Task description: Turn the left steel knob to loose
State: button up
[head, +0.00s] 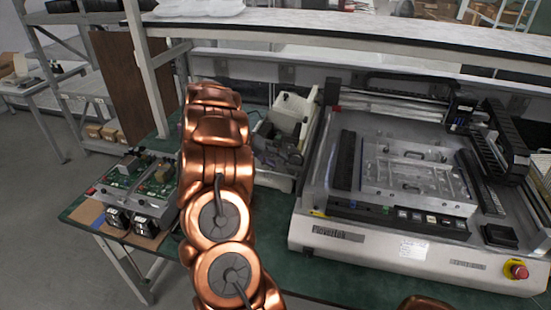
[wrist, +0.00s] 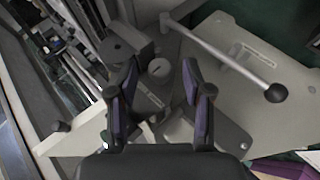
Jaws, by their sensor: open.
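In the wrist view my gripper (wrist: 160,88) is open, with its two dark purple-padded fingers apart. A short grey round knob (wrist: 160,68) shows between the fingertips, with a small mark on its top. It looks like the steel knob, but I cannot tell whether it is the left one or how it is turned. No finger clearly touches it. A dark block (wrist: 126,42) sits just beyond the left finger. In the head view my copper arm reaches forward and hides my gripper and whatever is behind it.
A long metal lever with a black ball end (wrist: 276,92) crosses the right of the wrist view, close to the right finger. In the head view a large bench machine (head: 345,246) stands right of my arm. Circuit boards (head: 150,182) lie to the left. A shelf (head: 350,34) overhangs the bench.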

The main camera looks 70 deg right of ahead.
grip_shut()
jog(key=shift+f+b, duration=0.15)
jog(key=shift+b, duration=0.15)
jog(key=shift+w+f+n+g+h+b, duration=0.15)
jog(key=shift+n+g+h+b, duration=0.35)
jog(key=shift+g+b, duration=1.25)
jog(key=shift+w+f+n+g+h+b, duration=0.1)
jog(key=shift+f+n+g+h+b, duration=0.55)
jog(key=shift+b, duration=1.9)
jog(key=shift+w+r+n+g+h+b, duration=0.15)
jog(key=shift+g+h+b, duration=0.2)
jog(key=shift+g+b, duration=1.5)
jog(key=shift+t+b, duration=0.25)
jog(key=shift+b, duration=0.1)
grip_release()
